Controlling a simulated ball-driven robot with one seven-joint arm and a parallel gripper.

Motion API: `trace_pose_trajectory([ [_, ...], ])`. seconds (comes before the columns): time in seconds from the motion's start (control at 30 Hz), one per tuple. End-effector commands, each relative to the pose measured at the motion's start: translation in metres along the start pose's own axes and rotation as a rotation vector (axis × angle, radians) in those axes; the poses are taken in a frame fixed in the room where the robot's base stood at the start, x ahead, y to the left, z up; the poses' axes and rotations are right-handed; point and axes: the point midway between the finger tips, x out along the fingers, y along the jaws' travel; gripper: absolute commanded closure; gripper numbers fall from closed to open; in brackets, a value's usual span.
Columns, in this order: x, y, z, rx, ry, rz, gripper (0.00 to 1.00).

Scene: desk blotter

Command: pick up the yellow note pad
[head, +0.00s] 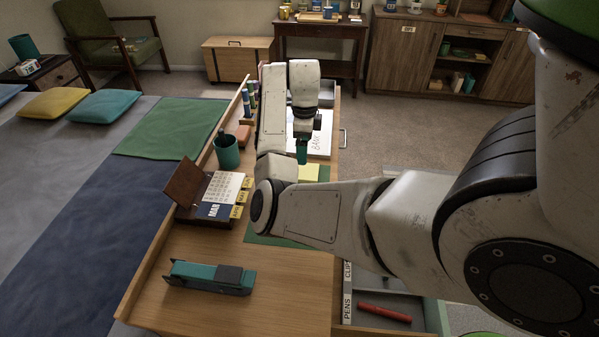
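The yellow note pad (309,173) lies on the green desk blotter (266,240), right of the middle of the desk. Part of it is hidden behind my arm. My gripper (302,157) points down just beyond the pad in the picture, with its teal end low over the desk. I see no clear gap between its fingers, so I cannot tell whether it is open or shut. The pad shows apart from it, and I cannot tell their exact height difference.
A calendar (226,187) and a teal cup (227,152) stand left of my arm. A teal stapler (209,277) lies at the near left. An open drawer holds a red pen (384,313). White papers (319,136) lie beyond my gripper.

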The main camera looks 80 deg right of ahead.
Motion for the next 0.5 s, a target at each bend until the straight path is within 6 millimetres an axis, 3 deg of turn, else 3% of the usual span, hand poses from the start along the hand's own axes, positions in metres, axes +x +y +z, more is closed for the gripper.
trace_pose_trajectory([
  [0.2,0.032,0.001,0.0,-0.002,0.002,0.001,0.0],
  [0.5,0.059,0.001,-0.001,-0.002,0.003,0.003,0.0],
])
